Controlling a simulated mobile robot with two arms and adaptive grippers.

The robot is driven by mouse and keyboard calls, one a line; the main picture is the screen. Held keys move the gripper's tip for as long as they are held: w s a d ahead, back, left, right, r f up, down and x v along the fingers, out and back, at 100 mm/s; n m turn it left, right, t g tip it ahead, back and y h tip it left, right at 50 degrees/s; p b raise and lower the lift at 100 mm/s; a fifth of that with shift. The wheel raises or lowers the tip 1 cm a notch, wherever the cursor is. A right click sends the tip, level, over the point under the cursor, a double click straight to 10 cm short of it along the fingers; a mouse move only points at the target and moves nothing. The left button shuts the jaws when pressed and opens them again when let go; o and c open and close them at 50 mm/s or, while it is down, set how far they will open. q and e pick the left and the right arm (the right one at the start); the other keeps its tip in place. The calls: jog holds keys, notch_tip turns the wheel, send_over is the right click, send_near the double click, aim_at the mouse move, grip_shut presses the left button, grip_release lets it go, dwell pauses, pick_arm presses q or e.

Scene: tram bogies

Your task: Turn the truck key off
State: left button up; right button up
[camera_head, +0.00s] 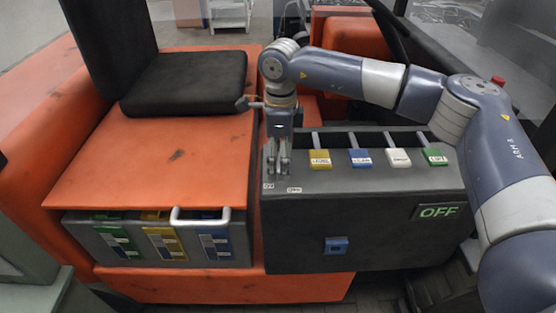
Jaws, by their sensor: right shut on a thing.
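My right gripper (278,163) points down onto the left end of the dark control console (370,215). Its fingers are together, shut on the truck key, which the fingers almost wholly hide. I cannot make out the key's angle. Two small white labels lie on the console just below the fingertips, too small to read surely. A display (438,211) on the console's front shows "OFF" in green letters. My left gripper is out of view.
Levers with yellow (319,159), blue (360,158), white (398,157) and green (434,156) handles stand right of the gripper, under my right arm. A black seat (187,82) and a grey case (160,240) are at left. A blue switch (336,246) is on the console front.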

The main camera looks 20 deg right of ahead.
jog(key=shift+d+f+n, duration=0.1)
jog(key=shift+d+n, duration=0.05)
jog(key=shift+n, duration=0.45)
jog(key=shift+s, duration=0.1)
jog(key=o, duration=1.1)
jog(key=shift+c, duration=0.2)
notch_tip(320, 180, up, 12)
